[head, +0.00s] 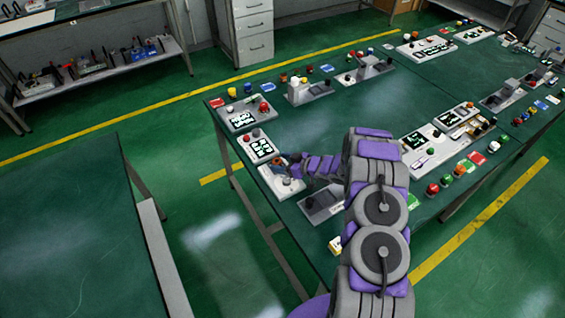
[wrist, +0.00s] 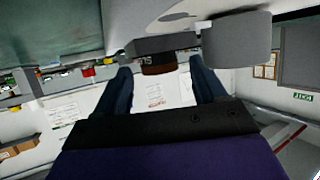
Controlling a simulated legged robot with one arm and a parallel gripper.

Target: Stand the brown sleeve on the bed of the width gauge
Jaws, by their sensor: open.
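The brown sleeve (wrist: 159,69) shows in the wrist view, where the scene appears upside down. It is against a dark grey block (wrist: 160,45) on a light grey base (wrist: 185,16). My gripper (wrist: 160,65) is open, with one dark blue finger on each side of the sleeve and a visible gap to both. In the head view my gripper (head: 281,162) is over a pale base plate (head: 272,184) at the near left of the table, where the sleeve is too small to make out surely. I cannot tell whether the dark block is the width gauge's bed.
A grey cylinder (wrist: 237,40) stands beside the block. In the head view a grey fixture (head: 321,206) is right of the pale plate, and a panel with a display (head: 258,148) lies behind it. Several coloured buttons and other devices line the green table (head: 310,125); its middle is clear.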

